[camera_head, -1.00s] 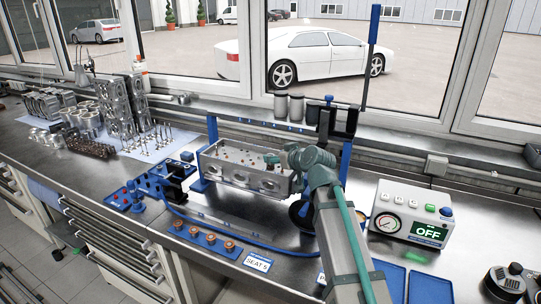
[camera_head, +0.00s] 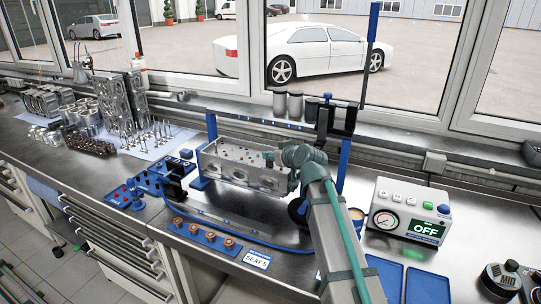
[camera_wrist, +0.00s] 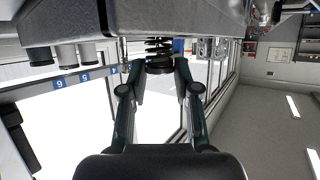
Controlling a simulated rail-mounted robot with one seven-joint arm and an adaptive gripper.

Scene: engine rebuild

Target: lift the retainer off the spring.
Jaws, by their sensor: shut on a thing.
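The grey cylinder head (camera_head: 243,168) stands in its blue fixture at the middle of the bench. In the wrist view, the dark coil spring (camera_wrist: 158,46) joins the head, which fills the top of that picture. The dark round retainer (camera_wrist: 160,66) sits at the spring's end, between my fingertips. My gripper (camera_wrist: 159,72) is shut on the retainer, one finger on each side. The retainer still appears to touch the spring; I see no clear gap. In the head view, my gripper (camera_head: 270,157) is small, over the right part of the head.
A blue frame bar (camera_head: 260,118) runs behind the head, with a tall blue-handled lever (camera_head: 370,40) at its right. A blue tray (camera_head: 205,236) with several copper-coloured parts lies in front. A gauge box (camera_head: 410,211) reading OFF stands right. Steel bench between is partly clear.

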